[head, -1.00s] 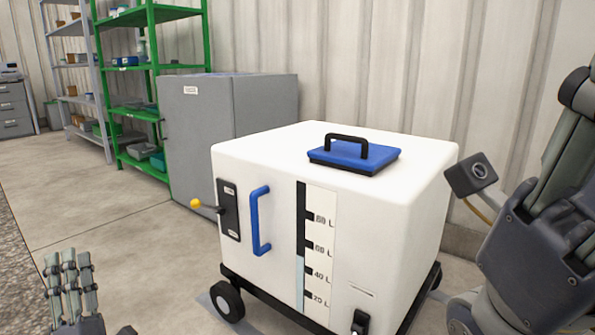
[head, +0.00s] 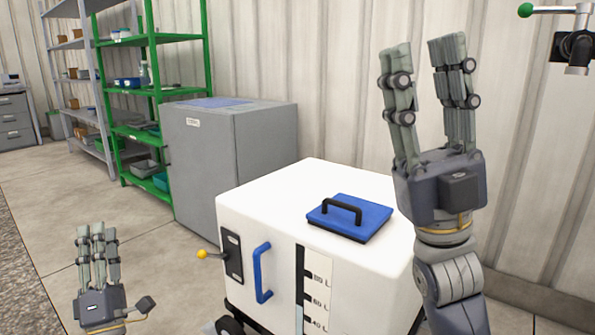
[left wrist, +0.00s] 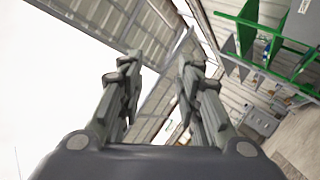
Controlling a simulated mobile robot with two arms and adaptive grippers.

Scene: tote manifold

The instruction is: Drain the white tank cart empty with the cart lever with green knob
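The white tank cart (head: 340,190) stands in the middle of the head view, with a blue lid (head: 375,217) and a blue front handle (head: 258,272). Its gauge strip (head: 300,282) turns from dark to pale a little below the 60 L mark. A lever with a yellow knob (head: 202,254) sticks out left from the cart's black plate (head: 233,258). The green knob (head: 525,10) I see is on a pipe fitting at top right. My left gripper (head: 97,230) is open and empty, left of the cart. My right gripper (head: 422,48) is open, pointing up, in front of the cart's right side.
A grey cabinet (head: 235,160) stands behind the cart at left. Green shelving (head: 155,100) and grey shelving (head: 80,60) with bins stand further back. A corrugated wall (head: 330,80) is behind the cart. The floor (head: 130,220) left of the cart is clear.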

